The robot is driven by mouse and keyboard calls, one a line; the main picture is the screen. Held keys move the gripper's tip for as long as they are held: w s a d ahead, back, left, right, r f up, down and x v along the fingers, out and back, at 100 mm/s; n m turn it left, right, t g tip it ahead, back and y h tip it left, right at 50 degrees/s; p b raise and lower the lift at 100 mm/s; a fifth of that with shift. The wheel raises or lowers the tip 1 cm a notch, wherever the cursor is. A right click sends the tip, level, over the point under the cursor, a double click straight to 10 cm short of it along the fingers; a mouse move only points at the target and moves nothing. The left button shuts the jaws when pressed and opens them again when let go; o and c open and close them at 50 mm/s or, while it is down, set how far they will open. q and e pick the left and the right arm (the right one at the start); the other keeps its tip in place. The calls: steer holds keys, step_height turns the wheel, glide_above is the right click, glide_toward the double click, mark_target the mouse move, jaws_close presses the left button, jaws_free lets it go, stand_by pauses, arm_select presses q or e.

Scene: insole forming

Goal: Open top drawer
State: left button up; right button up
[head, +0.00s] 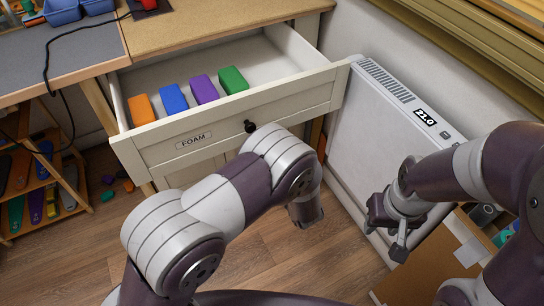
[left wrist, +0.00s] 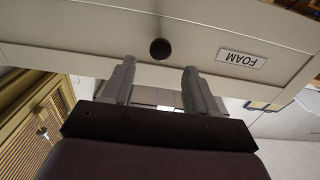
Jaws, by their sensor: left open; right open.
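The top drawer (head: 240,122), cream with a FOAM label (head: 193,141), is pulled well out from under the wooden worktop. Its round black knob (head: 249,126) is on the front panel. In the left wrist view, the knob (left wrist: 160,49) is just beyond my open left gripper (left wrist: 160,70), in line with the gap between its fingers and apart from them. My right gripper (head: 396,238) is open and empty, before the white heater at the right.
Orange (head: 142,109), blue (head: 173,98), purple (head: 204,89) and green (head: 233,80) blocks lie in the drawer. The heater (head: 375,130) stands close to the drawer's right side. An open cardboard box (head: 430,262) is at lower right. A shelf (head: 45,190) with insoles is at left.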

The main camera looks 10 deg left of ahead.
arm_select(q)
steer(key=v, duration=0.7)
steer(key=shift+s, duration=0.2)
steer(key=shift+d+f, duration=0.1)
